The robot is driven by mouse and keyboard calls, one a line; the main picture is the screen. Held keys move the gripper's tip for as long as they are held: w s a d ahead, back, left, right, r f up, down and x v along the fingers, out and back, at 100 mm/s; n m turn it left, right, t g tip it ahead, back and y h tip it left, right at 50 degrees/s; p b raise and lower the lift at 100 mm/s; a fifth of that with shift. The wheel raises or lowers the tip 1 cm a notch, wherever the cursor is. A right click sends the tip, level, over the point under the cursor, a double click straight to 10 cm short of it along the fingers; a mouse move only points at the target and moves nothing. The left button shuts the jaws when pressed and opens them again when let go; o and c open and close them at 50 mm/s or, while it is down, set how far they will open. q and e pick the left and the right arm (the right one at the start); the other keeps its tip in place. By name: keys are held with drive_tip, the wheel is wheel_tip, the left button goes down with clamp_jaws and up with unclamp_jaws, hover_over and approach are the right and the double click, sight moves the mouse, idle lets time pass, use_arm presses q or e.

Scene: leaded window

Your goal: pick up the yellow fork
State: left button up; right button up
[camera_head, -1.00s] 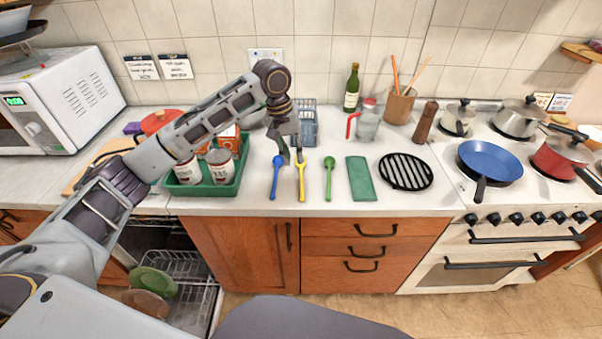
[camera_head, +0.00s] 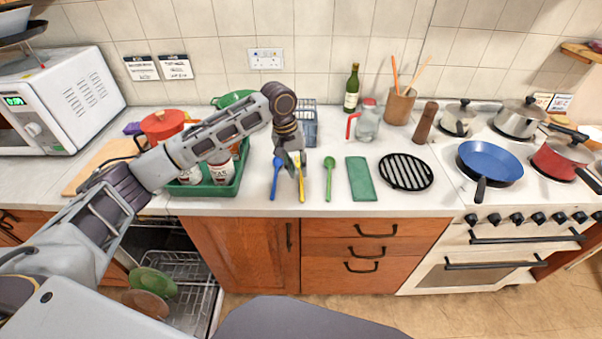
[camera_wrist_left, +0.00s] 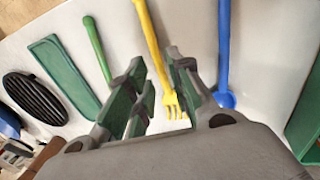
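The yellow fork (camera_head: 302,192) lies on the counter between a blue spoon (camera_head: 274,182) and a green spoon (camera_head: 329,178). My left gripper (camera_head: 294,168) is over the fork's far end and hides part of it in the head view. In the left wrist view the left gripper (camera_wrist_left: 160,90) is open. The fork (camera_wrist_left: 150,35) runs between its two fingers, with the tines nearest the palm. I cannot tell whether the fingers touch it. My right gripper is not in view.
The blue spoon (camera_wrist_left: 224,50) is close beside one finger; the green spoon (camera_wrist_left: 96,45) is on the other side. A green tray (camera_head: 208,190) with cans is left, under my arm.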

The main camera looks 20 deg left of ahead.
sight(301, 178)
use_arm(q)
drive_tip(key=f, duration=0.3)
drive_tip(key=shift+w+d, duration=0.1)
drive_tip(key=shift+d, duration=0.25)
drive_tip(key=shift+d+f, duration=0.1)
drive_tip(key=shift+f, duration=0.35)
drive_tip(key=shift+c, duration=0.5)
clamp_jaws()
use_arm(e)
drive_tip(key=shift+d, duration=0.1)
